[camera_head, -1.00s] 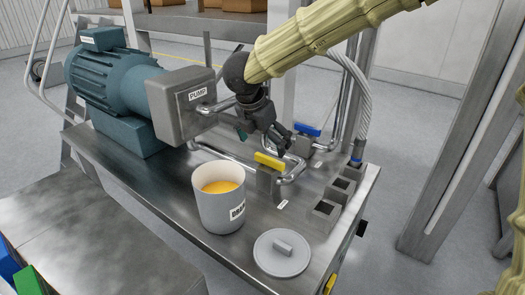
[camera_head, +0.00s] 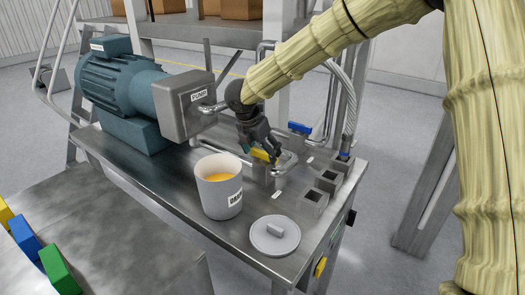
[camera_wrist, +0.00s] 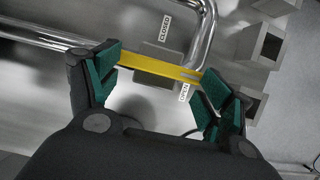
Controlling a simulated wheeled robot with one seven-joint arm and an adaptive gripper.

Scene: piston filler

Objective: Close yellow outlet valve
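The yellow outlet valve handle (camera_head: 263,154) is on the steel bench beside the pump, partly hidden by my gripper (camera_head: 262,147). In the wrist view the yellow handle (camera_wrist: 155,65) lies as a bar across the gap between my gripper's (camera_wrist: 160,82) two green-padded fingers. The fingers are spread apart, near its two ends; I cannot tell whether they touch it. A "CLOSED" label (camera_wrist: 165,26) is above the handle and an "OPEN" label (camera_wrist: 184,92) is just below its right part. The grey valve body (camera_wrist: 150,80) shows under the handle.
A pump with a teal motor (camera_head: 122,85) stands at the bench's left. A blue valve handle (camera_head: 299,128) is just behind the yellow one. Metal pipes (camera_wrist: 207,40) run close by.

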